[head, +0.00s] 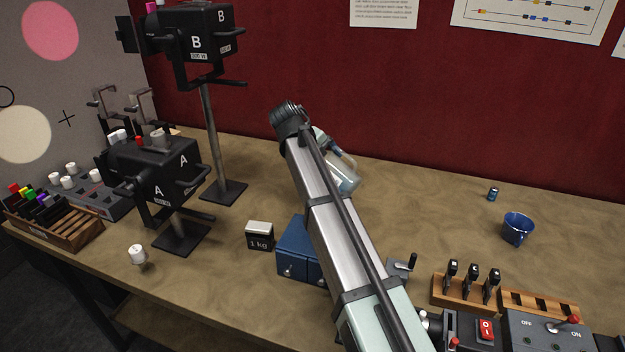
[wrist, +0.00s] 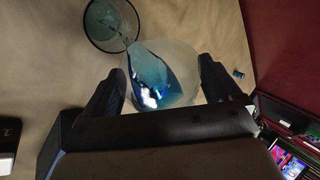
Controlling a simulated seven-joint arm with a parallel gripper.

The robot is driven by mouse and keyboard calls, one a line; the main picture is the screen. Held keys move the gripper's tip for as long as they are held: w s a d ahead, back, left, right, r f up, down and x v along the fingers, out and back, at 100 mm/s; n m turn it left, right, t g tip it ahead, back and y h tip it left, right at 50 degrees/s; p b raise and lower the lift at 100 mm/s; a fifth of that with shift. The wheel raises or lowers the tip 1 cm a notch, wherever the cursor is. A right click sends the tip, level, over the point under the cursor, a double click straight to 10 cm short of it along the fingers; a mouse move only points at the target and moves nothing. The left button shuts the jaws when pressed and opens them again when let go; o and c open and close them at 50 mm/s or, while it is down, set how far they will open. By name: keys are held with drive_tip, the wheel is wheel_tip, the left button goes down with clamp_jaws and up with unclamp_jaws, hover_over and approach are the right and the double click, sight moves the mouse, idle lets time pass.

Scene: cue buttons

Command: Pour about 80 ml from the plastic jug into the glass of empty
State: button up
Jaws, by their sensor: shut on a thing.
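The clear plastic jug (wrist: 150,75) holds blue liquid and sits between the two fingers of my gripper (wrist: 160,72) in the wrist view. My gripper is shut on it. The jug is tilted, with its blue liquid drawn towards the spout side. The glass (wrist: 112,22) is just beyond the jug, and the spout reaches its rim. A thin streak shows inside the glass, but I cannot tell how much liquid is in it. In the head view, the jug (head: 346,176) is partly hidden behind my arm, and I cannot make out the glass there.
A blue box (head: 299,252) and a 1 kg weight (head: 260,237) stand left of my arm. Stands A (head: 158,180) and B (head: 205,45) are further left. A blue mug (head: 517,228) and a small blue can (head: 492,194) stand right, with clear table between.

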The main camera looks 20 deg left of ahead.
drive_tip(key=shift+w+a+r+g+h+p, duration=0.15)
drive_tip(key=shift+w+a+g+h+p, duration=0.2)
drive_tip(key=shift+a+p, duration=0.3)
idle(1.3)
drive_tip(key=shift+s+d+f+y, duration=0.1)
drive_tip(key=shift+s+d+y, duration=0.2)
drive_tip(key=shift+d, duration=0.25)
drive_tip(key=shift+s+d+f+y, duration=0.1)
drive_tip(key=shift+s+d+y, duration=0.05)
drive_tip(key=shift+s+d, duration=0.3)
drive_tip(key=shift+d+f+t+y, duration=0.15)
drive_tip(key=shift+t+y, duration=0.25)
drive_tip(key=shift+t, duration=0.15)
drive_tip(key=shift+w+m+y, duration=0.2)
drive_tip(key=shift+m+y, duration=0.1)
drive_tip(key=shift+s+d+f+t+y, duration=0.2)
drive_tip(key=shift+d+f+t+y, duration=0.1)
drive_tip(key=shift+y, duration=0.2)
drive_tip(key=shift+f+m+y, duration=0.2)
drive_tip(key=shift+m+y, duration=0.1)
drive_tip(key=shift+y, duration=0.2)
drive_tip(key=shift+t, duration=0.3)
drive_tip(key=shift+d, duration=0.1)
